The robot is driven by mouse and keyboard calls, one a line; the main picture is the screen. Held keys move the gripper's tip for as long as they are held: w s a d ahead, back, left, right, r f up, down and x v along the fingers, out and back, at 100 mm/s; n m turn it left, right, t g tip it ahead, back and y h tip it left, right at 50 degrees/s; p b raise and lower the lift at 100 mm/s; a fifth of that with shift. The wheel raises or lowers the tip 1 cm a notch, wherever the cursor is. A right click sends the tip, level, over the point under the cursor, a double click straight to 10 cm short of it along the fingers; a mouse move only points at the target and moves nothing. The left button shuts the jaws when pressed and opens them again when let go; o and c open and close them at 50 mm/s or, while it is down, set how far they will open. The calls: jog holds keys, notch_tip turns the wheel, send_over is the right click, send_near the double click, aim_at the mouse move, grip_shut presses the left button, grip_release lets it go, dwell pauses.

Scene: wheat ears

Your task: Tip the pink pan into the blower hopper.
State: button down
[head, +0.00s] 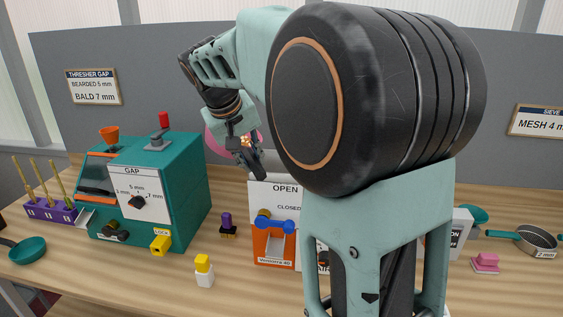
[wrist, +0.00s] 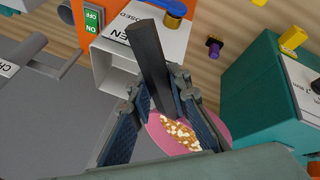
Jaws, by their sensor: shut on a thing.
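The pink pan (wrist: 158,127) holds a heap of tan and white grains (wrist: 180,134). My gripper (wrist: 163,112) is shut on its dark handle (wrist: 150,55). In the head view the pan (head: 217,139) is raised behind my gripper (head: 250,160), above the bench, and mostly hidden. I cannot tell its exact tilt. The blower (head: 272,247) is orange and white, with OPEN and CLOSED marks. A white open box on it (wrist: 113,73), which looks like the hopper, is beside the handle in the wrist view. My arm hides much of the blower in the head view.
A teal thresher (head: 180,190) with a gap dial stands left of the blower. A purple-topped piece (head: 227,225) and a yellow-and-white block (head: 204,270) stand between them and in front. A purple rack (head: 52,209), pans and a pink block (head: 485,262) lie further out.

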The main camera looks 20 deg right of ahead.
jog(key=shift+d, duration=0.2)
jog(key=shift+s+d+r+t+y, duration=0.1)
jog(key=shift+s+d+t+y, duration=0.05)
jog(key=shift+t+y, duration=0.15)
jog(key=shift+d, duration=0.1)
jog(key=shift+s+d, duration=0.1)
jog(key=shift+d, duration=0.05)
jog(key=shift+y, duration=0.3)
jog(key=shift+f, duration=0.2)
jog(key=shift+s+d+f+m, duration=0.2)
jog(key=shift+d+m, duration=0.1)
jog(key=shift+d+t+y, duration=0.1)
jog(key=shift+t+y, duration=0.2)
jog(key=shift+y, duration=0.1)
